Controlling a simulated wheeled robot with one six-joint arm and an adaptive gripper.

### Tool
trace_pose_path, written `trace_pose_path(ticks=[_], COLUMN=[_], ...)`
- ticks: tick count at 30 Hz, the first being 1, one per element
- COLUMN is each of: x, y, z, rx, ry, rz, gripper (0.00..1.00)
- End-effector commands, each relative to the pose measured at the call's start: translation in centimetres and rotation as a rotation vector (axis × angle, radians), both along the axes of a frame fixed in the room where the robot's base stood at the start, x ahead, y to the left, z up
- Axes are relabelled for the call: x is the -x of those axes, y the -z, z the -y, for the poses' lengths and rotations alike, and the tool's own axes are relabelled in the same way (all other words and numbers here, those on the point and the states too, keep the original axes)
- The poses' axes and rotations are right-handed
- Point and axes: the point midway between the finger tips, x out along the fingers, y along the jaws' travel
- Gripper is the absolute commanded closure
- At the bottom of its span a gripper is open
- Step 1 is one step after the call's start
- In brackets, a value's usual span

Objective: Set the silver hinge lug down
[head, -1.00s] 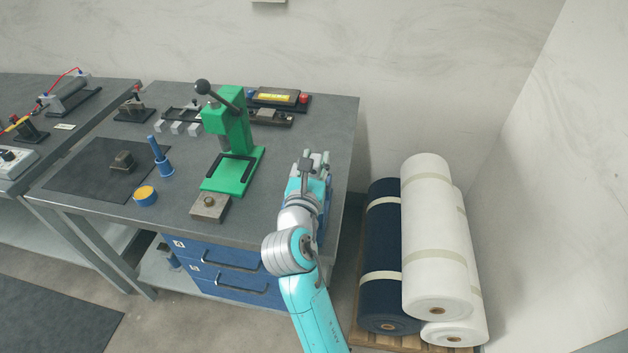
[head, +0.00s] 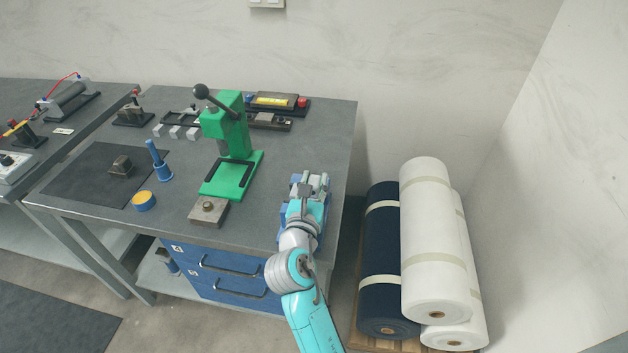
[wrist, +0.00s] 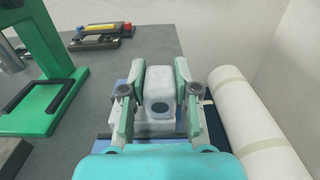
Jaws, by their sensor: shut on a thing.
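The silver hinge lug (wrist: 159,96) is a pale block with a rounded top and a dark round hole facing the wrist camera. My gripper (wrist: 160,88) is shut on it, one finger on each side. In the head view my gripper (head: 310,182) is over the right front part of the grey bench, right of the green press, and the lug is hard to make out there. A blue fixture or tray (wrist: 122,87) shows under and around the gripper, with a pale part just below the lug. I cannot tell whether the lug touches it.
The green lever press (head: 232,175) stands left of my gripper, with a small metal block (head: 208,212) before it. Several pale blocks and a yellow-labelled device (head: 272,101) are at the back. Fabric rolls (head: 428,240) stand beyond the bench's right edge.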

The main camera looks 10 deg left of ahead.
Motion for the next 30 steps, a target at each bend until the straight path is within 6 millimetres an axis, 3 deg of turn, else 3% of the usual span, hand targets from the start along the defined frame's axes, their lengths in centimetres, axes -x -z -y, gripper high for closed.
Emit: trace_pose_path(ticks=[9, 10, 12, 22, 26, 30], x=[0.0, 0.0, 0.0, 0.0, 0.0, 2.2], y=[0.6, 0.6, 0.6, 0.4, -0.6, -0.5], z=[0.0, 0.0, 0.0, 0.0, 0.0, -0.2], rx=[-0.001, -0.001, -0.001, -0.001, -0.003, 0.001], ry=[-0.001, -0.001, -0.001, -0.001, 0.0, -0.003], rz=[0.0, 0.0, 0.0, 0.0, 0.002, -0.001], gripper=[1.0, 0.62, 0.45, 0.45, 0.45, 0.45])
